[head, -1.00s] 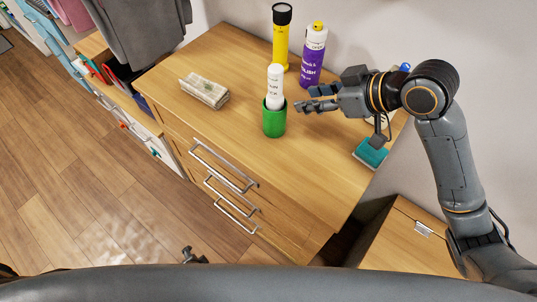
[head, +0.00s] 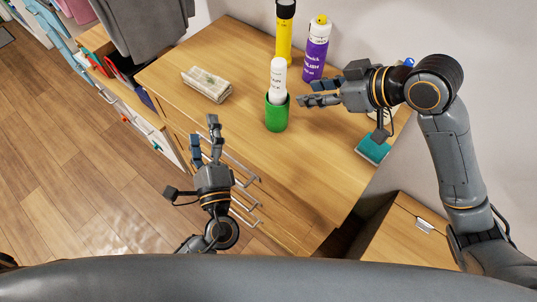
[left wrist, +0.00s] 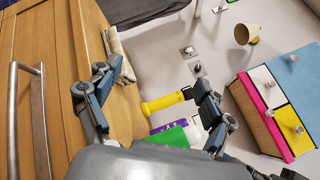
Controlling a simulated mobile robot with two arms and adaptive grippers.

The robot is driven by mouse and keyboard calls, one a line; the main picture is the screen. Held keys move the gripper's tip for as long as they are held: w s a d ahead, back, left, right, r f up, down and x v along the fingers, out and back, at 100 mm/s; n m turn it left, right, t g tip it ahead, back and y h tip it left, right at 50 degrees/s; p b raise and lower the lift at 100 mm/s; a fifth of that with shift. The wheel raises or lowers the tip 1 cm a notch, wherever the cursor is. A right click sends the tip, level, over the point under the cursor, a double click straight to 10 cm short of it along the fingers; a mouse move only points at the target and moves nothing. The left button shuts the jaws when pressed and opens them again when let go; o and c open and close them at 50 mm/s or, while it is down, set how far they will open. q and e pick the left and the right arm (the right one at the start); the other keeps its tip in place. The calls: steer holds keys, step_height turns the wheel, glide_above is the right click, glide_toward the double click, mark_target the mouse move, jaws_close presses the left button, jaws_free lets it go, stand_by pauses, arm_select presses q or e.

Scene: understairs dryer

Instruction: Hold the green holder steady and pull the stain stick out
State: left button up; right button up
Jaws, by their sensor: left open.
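The green holder (head: 277,115) stands upright on the wooden dresser top. The white stain stick (head: 278,78) stands in it, its upper part showing above the rim and its lower end hidden inside. My left gripper (head: 205,138) is open and empty in front of the dresser, left of and nearer than the holder, fingers pointing towards the back. In the left wrist view, the green holder (left wrist: 172,138) shows low between the spread fingers (left wrist: 155,95), partly hidden by the gripper body. My right gripper (head: 308,95) is just right of the holder, fingers apart and pointing at it, holding nothing.
A yellow cylinder with a black top (head: 284,35) and a purple polish bottle (head: 316,50) stand behind the holder. A folded cloth (head: 207,84) lies to its left, and a teal sponge (head: 373,148) to its right. Drawer handles (head: 245,190) stick out along the dresser front.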

mark_target(276, 119)
arm_select(q)
steer(key=s+d+f+m+h, duration=0.1)
steer(key=d+m+h, duration=0.1)
steer(key=d+m, duration=0.2)
steer(key=s+d+f+m+g+h, duration=0.1)
steer(key=d+m+h, duration=0.2)
steer(key=d+m, duration=0.2)
steer(key=s+d+f+m+h, duration=0.1)
steer(key=d+m+h, duration=0.1)
steer(key=d+m, duration=0.2)
steer(key=shift+d+f+m+h, duration=0.3)
steer(key=shift+m, duration=0.5)
steer(key=shift+d+f+m+g+h, duration=0.1)
steer(key=shift+d+m+g+h, duration=0.2)
steer(key=shift+d+m+g, duration=0.15)
steer(key=w, duration=0.4)
steer(key=w+d, duration=0.1)
steer(key=w, duration=0.8)
steer(key=shift+w+d, duration=0.2)
steer(key=shift+d, duration=0.15)
steer(key=shift+c, duration=0.2)
